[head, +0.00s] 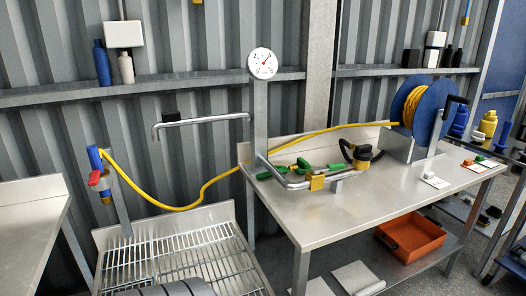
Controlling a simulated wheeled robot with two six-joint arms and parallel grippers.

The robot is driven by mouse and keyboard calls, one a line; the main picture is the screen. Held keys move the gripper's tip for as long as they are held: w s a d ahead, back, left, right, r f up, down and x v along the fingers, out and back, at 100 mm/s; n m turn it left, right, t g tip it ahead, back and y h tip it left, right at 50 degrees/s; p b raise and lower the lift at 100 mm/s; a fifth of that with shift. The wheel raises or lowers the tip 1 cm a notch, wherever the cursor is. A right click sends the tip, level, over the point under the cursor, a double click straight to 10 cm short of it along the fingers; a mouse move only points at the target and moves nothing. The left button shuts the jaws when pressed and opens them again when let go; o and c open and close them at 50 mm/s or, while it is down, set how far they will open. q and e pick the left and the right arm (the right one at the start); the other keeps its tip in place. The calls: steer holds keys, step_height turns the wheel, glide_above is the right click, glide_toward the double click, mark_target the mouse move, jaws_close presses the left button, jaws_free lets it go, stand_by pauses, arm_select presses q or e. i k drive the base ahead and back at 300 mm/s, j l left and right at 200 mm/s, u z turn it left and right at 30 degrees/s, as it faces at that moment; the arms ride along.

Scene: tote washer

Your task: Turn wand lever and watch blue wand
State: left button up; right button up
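The blue wand (94,158) stands upright in a holder on a grey post at the left, above the back of the slatted drain rack. A red lever (96,178) sticks out to the left just below it. A yellow hose (180,207) leaves the wand's upper end, sags, then runs right along the bench to the blue reel (422,108). I cannot make out water at the wand. Neither of my grippers is in view.
The slatted rack (180,262) lies below the wand. A steel bench (390,200) to the right carries a bent pipe, green-handled parts (290,170) and a black-and-yellow part (361,155). A round gauge (263,64) stands above it. An orange bin (411,238) sits underneath.

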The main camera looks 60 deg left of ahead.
mark_target(94, 176)
steer(key=u, duration=3.1)
